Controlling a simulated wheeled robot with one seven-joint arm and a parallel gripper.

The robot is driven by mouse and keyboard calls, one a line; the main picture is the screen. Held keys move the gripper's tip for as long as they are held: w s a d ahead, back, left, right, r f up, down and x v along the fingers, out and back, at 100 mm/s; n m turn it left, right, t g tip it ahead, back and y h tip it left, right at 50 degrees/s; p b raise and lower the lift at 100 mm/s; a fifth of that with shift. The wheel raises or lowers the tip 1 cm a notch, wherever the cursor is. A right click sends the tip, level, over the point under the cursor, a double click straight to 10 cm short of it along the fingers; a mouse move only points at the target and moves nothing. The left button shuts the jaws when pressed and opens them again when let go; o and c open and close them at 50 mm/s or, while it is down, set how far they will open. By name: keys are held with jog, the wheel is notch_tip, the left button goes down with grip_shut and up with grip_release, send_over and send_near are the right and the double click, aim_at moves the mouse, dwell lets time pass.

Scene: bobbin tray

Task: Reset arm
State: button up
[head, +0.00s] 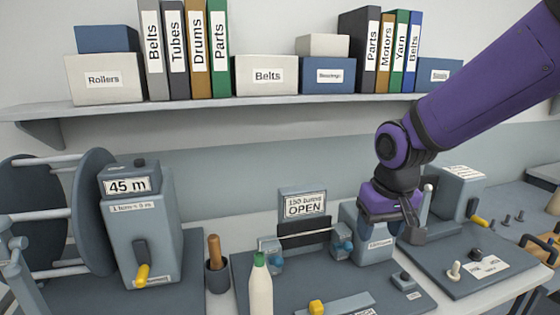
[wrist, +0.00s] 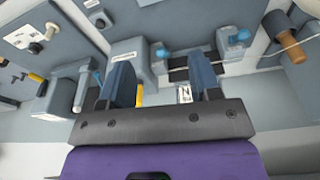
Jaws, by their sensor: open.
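My gripper (head: 390,226) hangs at the end of my purple arm, in front of the grey box (head: 370,245) right of the "OPEN" sign (head: 305,206). In the wrist view its two dark blue fingers are spread apart with nothing between them, so my gripper (wrist: 162,72) is open and empty. That view is turned over, and the box with a small label (wrist: 128,55) shows beyond the fingers. The sign is partly hidden by a finger there. I cannot tell the exact gap between my gripper and the box.
The "45 m" counter (head: 140,225) with a yellow-handled crank and a large reel (head: 90,200) stand left. A white bottle with a green cap (head: 260,285) and a brown-handled tool in a cup (head: 217,270) stand nearer. A shelf (head: 200,107) with boxes and binders runs behind my arm.

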jog(key=s+d+r+m+t, duration=0.1)
jog(key=s+d+r, duration=0.4)
jog(key=s, duration=0.3)
jog(key=s+d+r+m+t, duration=0.1)
jog(key=s+d+r+t, duration=0.1)
jog(key=s+d+r, duration=0.4)
jog(key=shift+s+d, duration=0.2)
jog(key=shift+s, duration=0.95)
dwell(1.5)
